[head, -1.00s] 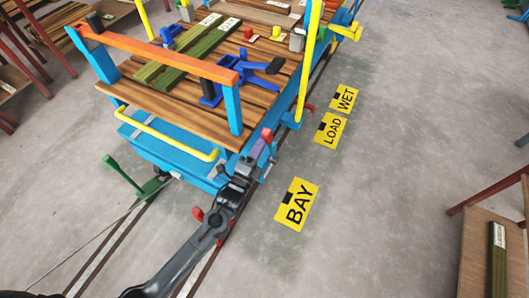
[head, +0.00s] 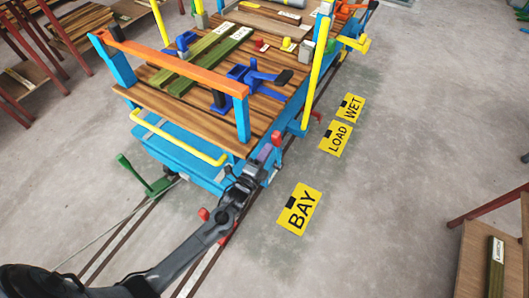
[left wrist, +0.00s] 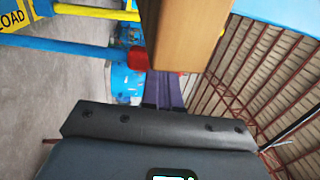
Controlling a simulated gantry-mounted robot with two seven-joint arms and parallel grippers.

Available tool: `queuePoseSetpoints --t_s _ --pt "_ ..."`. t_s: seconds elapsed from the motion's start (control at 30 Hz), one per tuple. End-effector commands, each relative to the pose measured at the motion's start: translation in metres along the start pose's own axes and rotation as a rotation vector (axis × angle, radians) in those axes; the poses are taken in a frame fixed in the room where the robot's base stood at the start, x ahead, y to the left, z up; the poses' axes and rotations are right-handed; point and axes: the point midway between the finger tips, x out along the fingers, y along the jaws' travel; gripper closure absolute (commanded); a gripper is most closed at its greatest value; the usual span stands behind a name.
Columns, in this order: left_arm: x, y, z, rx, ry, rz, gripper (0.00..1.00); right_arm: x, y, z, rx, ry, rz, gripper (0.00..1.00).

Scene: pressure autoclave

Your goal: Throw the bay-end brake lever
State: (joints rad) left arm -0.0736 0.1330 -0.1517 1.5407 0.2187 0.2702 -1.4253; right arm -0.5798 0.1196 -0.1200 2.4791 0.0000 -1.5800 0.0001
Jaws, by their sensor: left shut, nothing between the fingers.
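A lever with a red grip (head: 276,138) stands at the near right corner of the blue cart (head: 178,152), by the BAY end. My left gripper (head: 265,154) is at that corner, shut and empty, with its purple fingers just below the red grip. In the left wrist view, the purple fingers (left wrist: 165,90) are together and the red grip (left wrist: 138,61) is just left of them. I cannot tell whether they touch. The lever's lower part is hidden. My right gripper is not in view.
A wooden plank end (left wrist: 186,35) is close above the fingers in the left wrist view. A yellow rail (head: 180,138) and an orange bar (head: 175,64) edge the cart. A green lever (head: 140,175) stands left by the track. Floor around the BAY sign (head: 299,208) is clear.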

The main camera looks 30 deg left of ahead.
Motion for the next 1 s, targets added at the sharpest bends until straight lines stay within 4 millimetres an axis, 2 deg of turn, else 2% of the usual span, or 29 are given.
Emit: queuePoseSetpoints --t_s 0.13,0.4,0.6,0.8,1.0 --pt "-0.018 -0.001 -0.003 0.0 0.005 0.005 1.0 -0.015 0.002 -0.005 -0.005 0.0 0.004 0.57" --pt "-0.073 0.0 -0.002 0.0 0.005 0.005 1.0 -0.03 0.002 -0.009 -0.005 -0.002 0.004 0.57" --pt "-0.101 0.002 -0.002 -0.001 0.005 0.004 1.0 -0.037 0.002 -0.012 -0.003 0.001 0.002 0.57" --pt "-0.114 0.002 -0.002 -0.001 0.004 0.002 1.0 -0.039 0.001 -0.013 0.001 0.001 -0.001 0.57" --pt "-0.115 0.002 -0.002 -0.001 0.004 0.001 1.0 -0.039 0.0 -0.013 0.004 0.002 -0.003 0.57"
